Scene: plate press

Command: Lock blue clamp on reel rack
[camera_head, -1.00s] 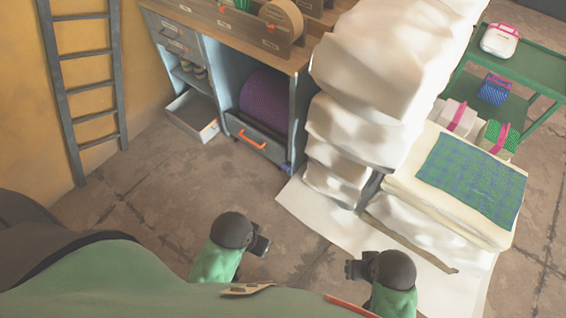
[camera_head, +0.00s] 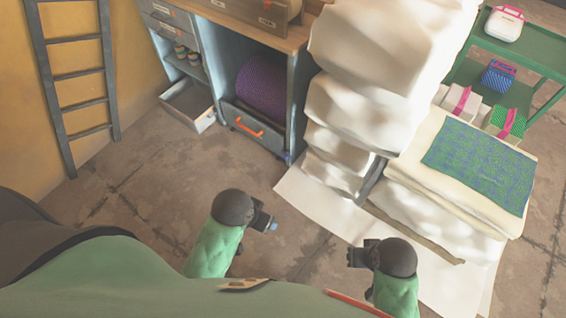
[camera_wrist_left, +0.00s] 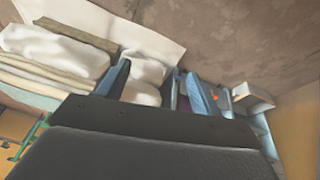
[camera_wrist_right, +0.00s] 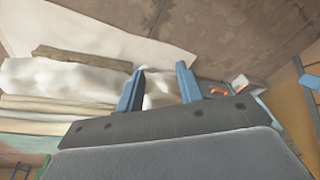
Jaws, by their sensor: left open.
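I cannot make out the blue clamp or the reel rack for certain. A workbench cabinet (camera_head: 300,100) stands at the upper middle of the head view, with a purple round thing (camera_head: 262,85) in its bay. A small blue spot (camera_head: 286,157) shows low at its right post, too small to identify. My left gripper (camera_head: 269,222) is over bare floor in front of the cabinet, its blue fingers apart and empty in its wrist view (camera_wrist_left: 157,80). My right gripper (camera_head: 352,254) is at the white sheet's edge, fingers apart and empty in its wrist view (camera_wrist_right: 161,72).
Tall white stacked bundles (camera_head: 365,95) stand right of the cabinet. A lower padded stack bears a blue-green cloth (camera_head: 478,167). A green cart (camera_head: 535,55) is at the upper right. An open drawer (camera_head: 190,103) juts out at left, near a ladder (camera_head: 75,80). The middle floor is clear.

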